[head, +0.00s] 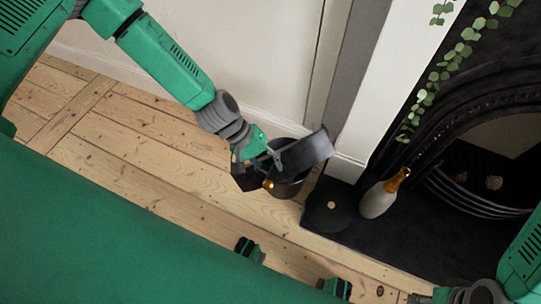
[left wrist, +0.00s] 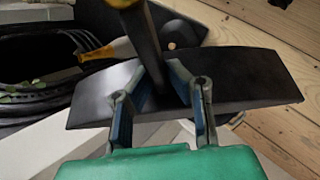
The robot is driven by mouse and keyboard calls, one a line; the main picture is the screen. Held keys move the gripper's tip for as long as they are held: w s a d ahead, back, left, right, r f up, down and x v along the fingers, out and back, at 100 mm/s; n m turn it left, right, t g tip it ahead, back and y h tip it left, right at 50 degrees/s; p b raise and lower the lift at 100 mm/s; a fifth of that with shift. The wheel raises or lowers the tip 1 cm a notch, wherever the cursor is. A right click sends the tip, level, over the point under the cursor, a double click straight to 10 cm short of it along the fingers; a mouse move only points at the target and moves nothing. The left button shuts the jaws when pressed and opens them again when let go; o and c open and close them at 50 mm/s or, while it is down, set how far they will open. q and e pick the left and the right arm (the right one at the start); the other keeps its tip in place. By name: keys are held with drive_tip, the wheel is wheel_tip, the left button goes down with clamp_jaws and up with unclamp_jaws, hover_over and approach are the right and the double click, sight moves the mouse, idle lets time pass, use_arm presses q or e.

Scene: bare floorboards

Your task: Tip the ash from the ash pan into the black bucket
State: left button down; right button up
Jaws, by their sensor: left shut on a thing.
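My left gripper (head: 264,160) is shut on the handle of the dark ash pan (head: 308,152). The handle has a brass knob (head: 268,184) at its end. The pan is tilted above the black bucket (head: 287,190), which stands on the floorboards and is partly hidden by the pan and gripper. In the left wrist view the pan (left wrist: 250,78) spreads wide beyond the fingers (left wrist: 160,95), which close around its handle. I cannot make out any ash. My right gripper (head: 430,297) is only partly in view at the bottom right edge; its fingers cannot be judged.
A black round lid (head: 328,212) with a small knob lies on the dark hearth, right of the bucket. A cream bottle (head: 378,199) with a gold top is beside it. The cast-iron fireplace (head: 440,170) and hanging ivy (head: 437,75) are at right. A pale wall stands behind the bucket.

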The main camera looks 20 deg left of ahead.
sight(281, 178)
use_arm(q)
drive_tip(key=d, duration=0.1)
drive_tip(key=s+d+y, duration=0.1)
drive_tip(key=d+f+t+y+p, duration=0.1)
drive_tip(key=shift+s, duration=0.25)
drive_tip(key=s+d+f+m+t+y+b, duration=0.1)
drive_tip(key=s+d+f+t+y+b, duration=0.1)
drive_tip(key=d+f+y, duration=0.5)
drive_tip(key=shift+s+d+f+m+t, duration=0.15)
drive_tip(key=shift+s+f+m+t, duration=0.15)
drive_tip(key=shift+s+f+t, duration=0.45)
